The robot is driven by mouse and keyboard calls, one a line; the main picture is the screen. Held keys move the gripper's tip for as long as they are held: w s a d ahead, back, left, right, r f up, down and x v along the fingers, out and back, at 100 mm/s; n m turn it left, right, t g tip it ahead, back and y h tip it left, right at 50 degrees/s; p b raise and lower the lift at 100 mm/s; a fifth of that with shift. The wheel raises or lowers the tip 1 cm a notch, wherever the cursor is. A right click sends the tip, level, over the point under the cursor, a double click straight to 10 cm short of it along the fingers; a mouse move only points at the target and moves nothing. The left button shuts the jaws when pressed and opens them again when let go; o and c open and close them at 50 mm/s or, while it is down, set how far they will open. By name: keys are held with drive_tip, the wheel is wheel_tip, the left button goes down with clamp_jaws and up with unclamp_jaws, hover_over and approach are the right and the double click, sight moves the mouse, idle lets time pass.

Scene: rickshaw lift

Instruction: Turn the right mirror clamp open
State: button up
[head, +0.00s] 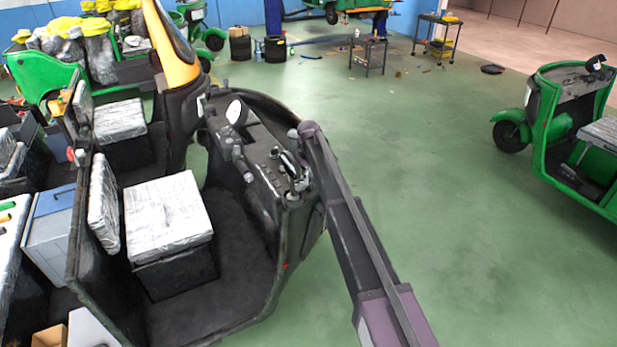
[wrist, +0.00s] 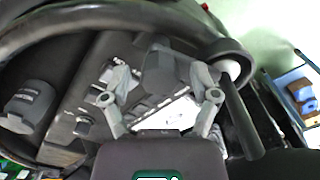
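The dark front frame and dashboard (head: 250,150) of an open rickshaw stand left of centre in the head view. My gripper (head: 291,165) is at the right end of this dashboard, partly hidden by my arm. In the wrist view my gripper (wrist: 163,80) has its two grey fingers spread apart. A dark block (wrist: 165,70), which may be the right mirror clamp, sits between them, close to the right finger. I cannot tell whether either finger touches it. A dark rod with a pale collar (wrist: 230,70) stands just right of the fingers. No right mirror is clearly seen.
A round white mirror (head: 236,111) stands at the dashboard's far side. A curved dark rim (wrist: 120,15) crosses the top of the wrist view. A silver-covered seat (head: 165,215) is behind the dashboard. Green floor (head: 440,170) to the right is free up to another green rickshaw (head: 550,130).

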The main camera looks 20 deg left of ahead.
clamp_jaws()
drive_tip(key=shift+n, duration=0.5)
drive_tip(key=n, duration=0.3)
drive_tip(key=shift+s, duration=0.1)
drive_tip(key=n, duration=0.9)
drive_tip(key=shift+n, duration=2.6)
